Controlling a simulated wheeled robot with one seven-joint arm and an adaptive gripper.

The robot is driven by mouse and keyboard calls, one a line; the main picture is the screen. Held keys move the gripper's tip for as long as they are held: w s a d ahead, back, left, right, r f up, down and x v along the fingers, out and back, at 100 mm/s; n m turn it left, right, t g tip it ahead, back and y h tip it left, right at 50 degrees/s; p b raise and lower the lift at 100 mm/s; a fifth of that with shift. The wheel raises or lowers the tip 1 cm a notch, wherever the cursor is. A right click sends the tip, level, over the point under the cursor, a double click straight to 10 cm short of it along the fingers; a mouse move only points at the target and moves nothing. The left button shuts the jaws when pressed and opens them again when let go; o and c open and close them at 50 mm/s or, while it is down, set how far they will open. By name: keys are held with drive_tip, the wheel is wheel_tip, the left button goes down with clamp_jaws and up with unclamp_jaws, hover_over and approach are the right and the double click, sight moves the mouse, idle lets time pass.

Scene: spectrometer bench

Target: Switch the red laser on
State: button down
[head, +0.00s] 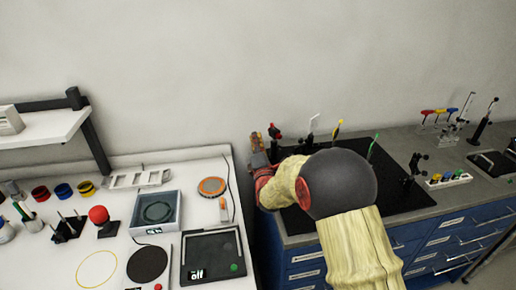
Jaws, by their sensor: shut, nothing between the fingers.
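My arm, in a pale yellow sleeve with a black domed joint, reaches from the front over the black board on the right bench. My gripper (259,160) is at the board's back left corner, small and partly hidden by my own arm; it looks shut and empty. A small red-topped device (274,131) stands just behind and right of it, perhaps the red laser. I cannot tell whether the gripper touches either one. No switch or red beam is visible.
The black board (405,196) holds posts with white, yellow (337,128) and green (375,139) tops. A small rack (449,180) with coloured knobs stands to its right. The left white table (210,165) carries a scale, a hotplate and jars. A gap separates the benches.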

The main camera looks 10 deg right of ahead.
sight(273, 127)
drive_tip(key=d, duration=0.1)
drive_tip(key=w+d+r+b, duration=0.1)
drive_tip(key=d, duration=0.1)
drive_tip(key=shift+w+d+r, duration=0.25)
drive_tip(key=shift+w+r, duration=0.05)
drive_tip(key=shift+r, duration=0.1)
drive_tip(key=shift+w+d+r+m+g+h+p, duration=0.15)
drive_tip(key=shift+r+m+g, duration=0.15)
drive_tip(key=shift+m, duration=0.3)
drive_tip(key=shift+s+d+r+m+g+h+p, duration=0.1)
drive_tip(key=shift+r+m+g+h+p, duration=0.15)
drive_tip(key=shift+m, duration=0.35)
drive_tip(key=m, duration=0.1)
drive_tip(key=d+r+m+g+p, duration=0.1)
drive_tip(key=m, duration=0.1)
drive_tip(key=m+g+p, duration=0.1)
drive_tip(key=shift+w+d+r+m, duration=0.2)
drive_tip(key=shift+w+r+m, duration=0.1)
drive_tip(key=shift+w+r, duration=0.1)
idle(0.4)
